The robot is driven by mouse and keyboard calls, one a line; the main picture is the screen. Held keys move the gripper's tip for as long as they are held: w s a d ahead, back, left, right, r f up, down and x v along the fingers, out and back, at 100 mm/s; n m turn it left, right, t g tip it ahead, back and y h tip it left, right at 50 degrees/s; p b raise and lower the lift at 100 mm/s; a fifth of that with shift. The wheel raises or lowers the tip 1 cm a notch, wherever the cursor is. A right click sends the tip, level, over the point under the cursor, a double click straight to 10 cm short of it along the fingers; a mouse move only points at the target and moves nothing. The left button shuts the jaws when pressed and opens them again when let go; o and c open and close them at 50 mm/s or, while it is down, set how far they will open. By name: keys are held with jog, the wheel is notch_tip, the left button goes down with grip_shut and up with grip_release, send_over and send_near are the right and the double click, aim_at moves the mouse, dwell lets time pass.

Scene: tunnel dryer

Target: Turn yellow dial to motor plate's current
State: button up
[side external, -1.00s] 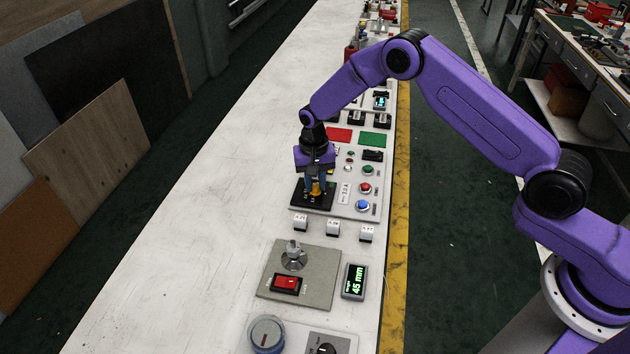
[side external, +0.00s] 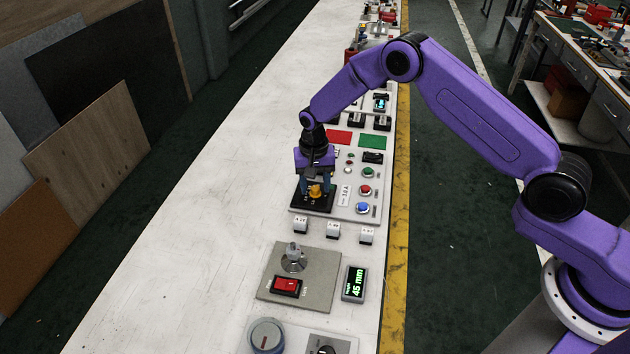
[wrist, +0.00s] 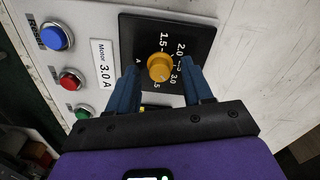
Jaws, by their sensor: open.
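The yellow dial (wrist: 159,67) sits on a black scale plate (wrist: 140,28) with white numbers such as 1.5, 2.0 and 3.0; other marks are partly hidden by my fingers. In the side external view the yellow dial (side external: 316,191) shows just below my gripper (side external: 316,186). In the wrist view my gripper (wrist: 158,85) is open, one blue finger on each side of the dial, with gaps to it. Where the dial points is too unclear to tell. The white motor plate (wrist: 103,66) beside the black plate reads "Motor 3.0 A"; it also shows in the side external view (side external: 345,196).
Blue (side external: 362,208), red (side external: 365,190) and green (side external: 368,172) buttons lie right of the dial. Several small white blocks stand in front of the panel. A grey plate with a red switch (side external: 286,286) and a 45 mm display (side external: 354,283) are nearer. The bench's left side is clear.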

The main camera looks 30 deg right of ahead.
aim_at(313, 188)
notch_tip(313, 188, up, 18)
jog(key=shift+a+f, duration=0.15)
jog(key=shift+f, duration=0.1)
dwell(0.3)
dwell(0.3)
jog(key=s+r+n, duration=0.3)
jog(key=s+n, duration=0.1)
jog(key=s, duration=0.5)
jog(key=s+r+n, duration=0.4)
jog(key=s+n, duration=0.1)
jog(key=s, duration=0.5)
jog(key=s+d+n, duration=0.4)
jog(key=s+d, duration=0.1)
jog(key=s, duration=0.6)
jog(key=s+d+f+n, duration=0.1)
jog(key=s+d+n, duration=0.4)
jog(key=s, duration=0.6)
jog(key=shift+d+f+y, duration=0.3)
jog(key=shift+d, duration=0.2)
